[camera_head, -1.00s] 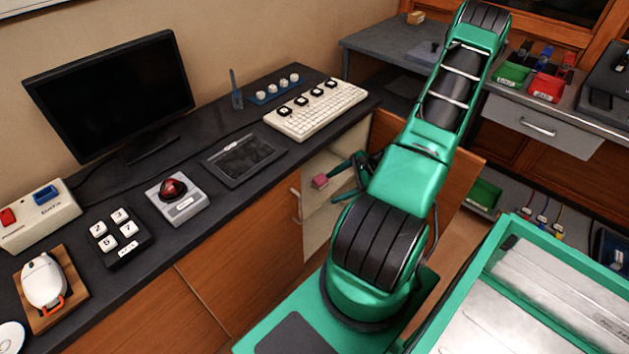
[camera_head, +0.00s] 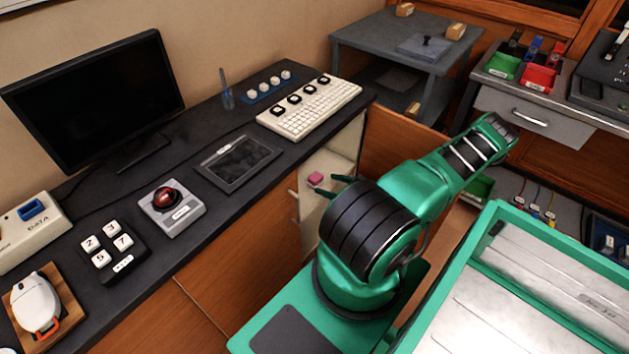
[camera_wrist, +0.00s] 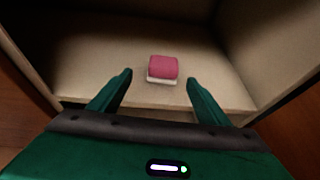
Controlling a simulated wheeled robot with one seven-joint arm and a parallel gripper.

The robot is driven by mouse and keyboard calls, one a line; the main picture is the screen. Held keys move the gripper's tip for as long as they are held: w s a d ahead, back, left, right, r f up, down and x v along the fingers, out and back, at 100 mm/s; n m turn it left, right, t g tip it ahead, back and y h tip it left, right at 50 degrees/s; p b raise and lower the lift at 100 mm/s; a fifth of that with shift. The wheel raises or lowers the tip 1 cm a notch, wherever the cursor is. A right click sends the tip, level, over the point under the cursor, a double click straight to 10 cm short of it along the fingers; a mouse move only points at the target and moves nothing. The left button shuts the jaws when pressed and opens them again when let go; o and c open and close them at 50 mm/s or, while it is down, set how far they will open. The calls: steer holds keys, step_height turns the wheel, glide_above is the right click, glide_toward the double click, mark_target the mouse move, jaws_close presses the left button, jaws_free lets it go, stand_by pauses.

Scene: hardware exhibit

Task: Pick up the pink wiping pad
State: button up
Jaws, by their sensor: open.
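The pink wiping pad (camera_wrist: 163,67) has a pink top and a pale lower layer. It lies on the light floor of an open cabinet compartment (camera_wrist: 100,50). It also shows in the head view (camera_head: 315,178), just beyond the fingertips. My gripper (camera_wrist: 160,82) is open and empty at the compartment's front. In the wrist view its two green fingers point inward, with the pad ahead and roughly centred between their tips, apart from both. In the head view my gripper (camera_head: 338,186) is partly hidden behind my arm.
Compartment walls stand on both sides in the wrist view. An open wooden door (camera_head: 395,140) is right of the compartment. A grey table (camera_head: 385,45) stands behind.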

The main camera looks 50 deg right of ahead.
mark_target(320, 179)
steer(key=x, duration=0.2)
steer(key=shift+w+a+f, duration=0.1)
steer(key=shift+w+f, duration=0.05)
steer(key=shift+w, duration=0.1)
steer(key=shift+d+r+x, duration=0.1)
steer(key=shift+d+x, duration=0.05)
steer(key=shift+x, duration=0.8)
steer(key=shift+d+r+x, duration=0.1)
steer(key=shift+x, duration=0.8)
steer(key=shift+d+r+x, duration=0.1)
steer(key=shift+d+x, duration=0.05)
steer(key=shift+x, duration=0.8)
steer(key=shift+w, duration=0.15)
steer(key=c, duration=1.1)
